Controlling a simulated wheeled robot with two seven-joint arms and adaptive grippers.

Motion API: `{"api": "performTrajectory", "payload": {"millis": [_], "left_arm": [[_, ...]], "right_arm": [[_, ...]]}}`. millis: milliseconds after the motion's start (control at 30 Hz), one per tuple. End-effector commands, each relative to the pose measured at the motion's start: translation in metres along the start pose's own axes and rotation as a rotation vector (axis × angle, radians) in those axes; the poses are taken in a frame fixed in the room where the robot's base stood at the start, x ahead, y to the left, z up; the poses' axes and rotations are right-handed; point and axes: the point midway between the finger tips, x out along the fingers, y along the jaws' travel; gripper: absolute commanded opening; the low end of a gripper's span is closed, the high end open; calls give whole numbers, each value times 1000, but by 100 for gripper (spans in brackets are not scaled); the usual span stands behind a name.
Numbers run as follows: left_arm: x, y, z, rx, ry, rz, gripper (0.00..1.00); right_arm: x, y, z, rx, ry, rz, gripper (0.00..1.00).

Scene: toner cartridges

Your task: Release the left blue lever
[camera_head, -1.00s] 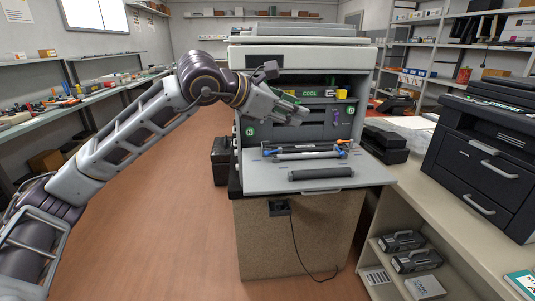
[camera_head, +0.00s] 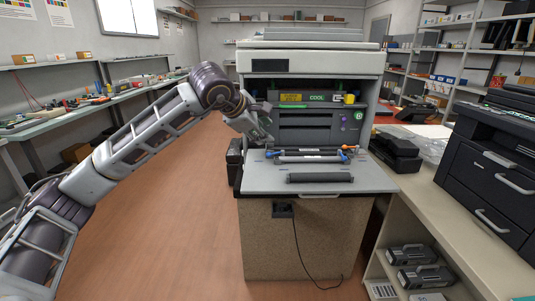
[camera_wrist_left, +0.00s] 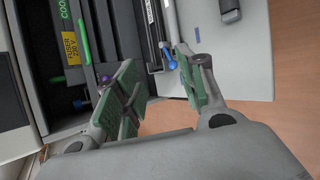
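The left blue lever (camera_wrist_left: 168,57) shows in the left wrist view at the near end of a grey-and-black bar unit. That unit (camera_head: 308,155) lies across the back of the printer's lowered door (camera_head: 255,179) in the head view. My left gripper (camera_head: 266,132) is at the printer's front left, above the unit's left end, and partly covers that corner. In the left wrist view, its green-padded fingers (camera_wrist_left: 158,78) are spread apart and empty. The lever shows between them, closer to the right finger; contact cannot be told. A right blue lever (camera_head: 345,158) sits at the unit's other end. My right gripper is not in view.
A dark roller (camera_head: 320,178) lies on the door's front part. The printer's open bay (camera_head: 310,118) has a yellow label, green parts and a purple knob (camera_head: 344,119). A black printer (camera_head: 490,160) stands on the right counter. The floor at left is clear.

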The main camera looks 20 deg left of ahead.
Motion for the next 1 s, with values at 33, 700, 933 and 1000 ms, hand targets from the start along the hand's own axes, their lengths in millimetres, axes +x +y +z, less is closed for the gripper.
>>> {"api": "performTrajectory", "payload": {"millis": [33, 700, 933, 1000], "left_arm": [[0, 0, -4, 27, 17, -3, 40], [-2, -8, -30, 417, 123, -68, 40], [-2, -8, -30, 417, 122, -68, 40], [-2, -8, -30, 417, 122, -68, 40]], "right_arm": [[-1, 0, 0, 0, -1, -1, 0], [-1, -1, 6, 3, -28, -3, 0], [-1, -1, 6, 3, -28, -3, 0], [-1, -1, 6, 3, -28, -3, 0]]}}
